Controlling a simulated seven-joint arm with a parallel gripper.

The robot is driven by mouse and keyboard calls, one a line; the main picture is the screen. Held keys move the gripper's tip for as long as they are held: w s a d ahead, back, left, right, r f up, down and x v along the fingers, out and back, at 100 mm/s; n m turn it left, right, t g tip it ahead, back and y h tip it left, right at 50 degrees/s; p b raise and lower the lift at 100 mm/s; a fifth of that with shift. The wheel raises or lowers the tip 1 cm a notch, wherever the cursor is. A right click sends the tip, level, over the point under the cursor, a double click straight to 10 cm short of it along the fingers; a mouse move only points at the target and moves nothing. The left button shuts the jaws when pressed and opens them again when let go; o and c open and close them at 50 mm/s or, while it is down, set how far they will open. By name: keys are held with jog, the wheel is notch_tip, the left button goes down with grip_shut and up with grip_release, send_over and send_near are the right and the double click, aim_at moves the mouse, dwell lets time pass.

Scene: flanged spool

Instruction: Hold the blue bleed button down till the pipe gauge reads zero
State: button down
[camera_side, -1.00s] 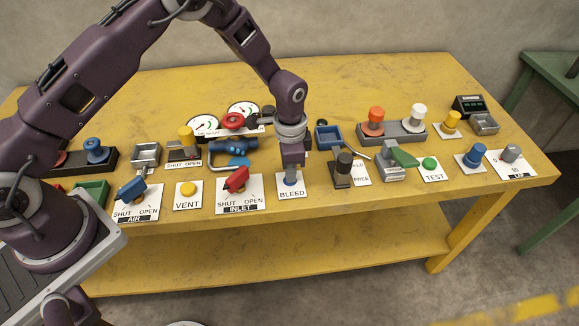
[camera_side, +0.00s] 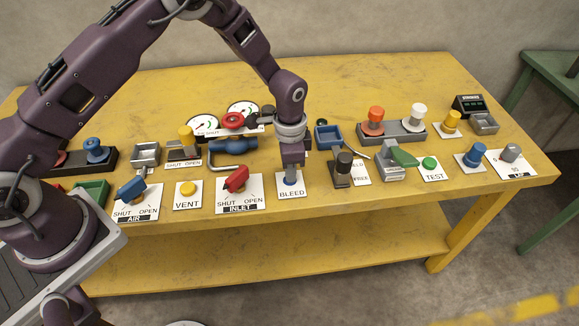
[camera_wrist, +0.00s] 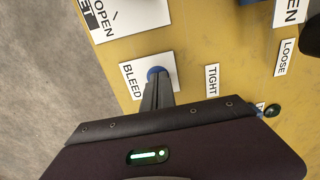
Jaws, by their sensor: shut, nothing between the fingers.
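The blue bleed button (camera_side: 291,178) sits on a white plate marked BLEED (camera_side: 291,190) near the table's front edge. My gripper (camera_side: 291,170) points down at it, fingers shut with nothing between them. In the wrist view the shut fingertips (camera_wrist: 156,80) overlap the blue button (camera_wrist: 154,71), whose far side shows. The tips look to be on or just above it; I cannot tell how far it is pressed. Two round white gauges, one at left (camera_side: 203,124) and one at right (camera_side: 242,109), stand behind; their readings are too small to make out.
The red INLET lever (camera_side: 236,179) and yellow VENT button (camera_side: 188,188) are left of the bleed plate. A dark-topped post (camera_side: 343,168) stands close on the right. A blue pipe fitting (camera_side: 233,147) lies behind left. The table's back is clear.

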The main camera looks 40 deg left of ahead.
notch_tip(320, 180, up, 14)
dwell(0.4)
jog(key=s+a+r+n+t, duration=0.1)
jog(key=s+a+r+n, duration=0.15)
jog(key=s+r, duration=0.5)
jog(key=s+a+r+n+t, duration=0.2)
jog(key=s+a+r, duration=0.25)
jog(key=r, duration=0.55)
jog(key=s+a+n+t, duration=0.2)
jog(key=s+n, duration=0.2)
jog(key=s, duration=1.2)
jog(key=shift+s+r, duration=0.15)
jog(key=shift+r, duration=0.3)
